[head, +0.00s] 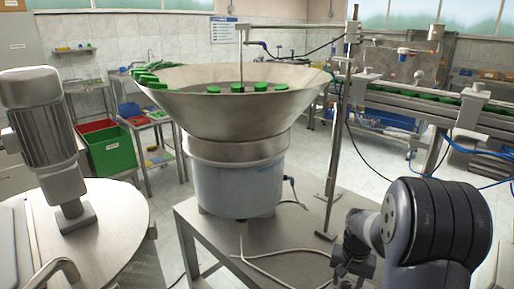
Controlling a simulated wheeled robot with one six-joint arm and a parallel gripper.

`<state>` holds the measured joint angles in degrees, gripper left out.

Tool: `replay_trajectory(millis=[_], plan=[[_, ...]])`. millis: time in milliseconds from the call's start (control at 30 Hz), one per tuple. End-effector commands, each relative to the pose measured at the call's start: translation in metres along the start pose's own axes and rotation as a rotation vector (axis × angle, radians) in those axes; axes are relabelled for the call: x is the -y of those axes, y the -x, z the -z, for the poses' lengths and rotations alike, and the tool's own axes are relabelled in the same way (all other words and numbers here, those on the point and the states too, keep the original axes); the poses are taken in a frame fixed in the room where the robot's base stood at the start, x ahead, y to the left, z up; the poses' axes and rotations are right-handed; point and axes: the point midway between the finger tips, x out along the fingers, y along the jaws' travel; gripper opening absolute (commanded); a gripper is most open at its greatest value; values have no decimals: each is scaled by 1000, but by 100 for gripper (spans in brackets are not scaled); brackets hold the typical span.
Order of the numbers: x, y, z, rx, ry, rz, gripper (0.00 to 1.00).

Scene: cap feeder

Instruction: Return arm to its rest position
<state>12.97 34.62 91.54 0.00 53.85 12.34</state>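My arm shows at the lower right, with a large dark joint in front and its narrower end links pointing left and down. My gripper (350,268) appears as small dark parts at the bottom edge, beside the metal stand's table. It is partly cut off and small, so I cannot tell whether it is open or shut. I see nothing clearly held in it. The cap feeder bowl (225,115), a wide steel cone, stands left of my arm, apart from it. Green caps (237,88) lie along its rim and inside.
The feeder stands on a grey metal table (215,243) with cables. A thin upright pole (338,150) rises between the bowl and my arm. A conveyor (440,103) with green caps runs at the right. A steel tank with a motor (45,130) stands at the left.

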Motion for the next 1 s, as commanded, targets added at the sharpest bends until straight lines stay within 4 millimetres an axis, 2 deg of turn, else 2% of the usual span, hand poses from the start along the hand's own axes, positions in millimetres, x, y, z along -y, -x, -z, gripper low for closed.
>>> replay_trajectory(millis=[400,1000], plan=[[0,0,0,0,-264,0,46],[0,5,1,-9,-297,5,46]])
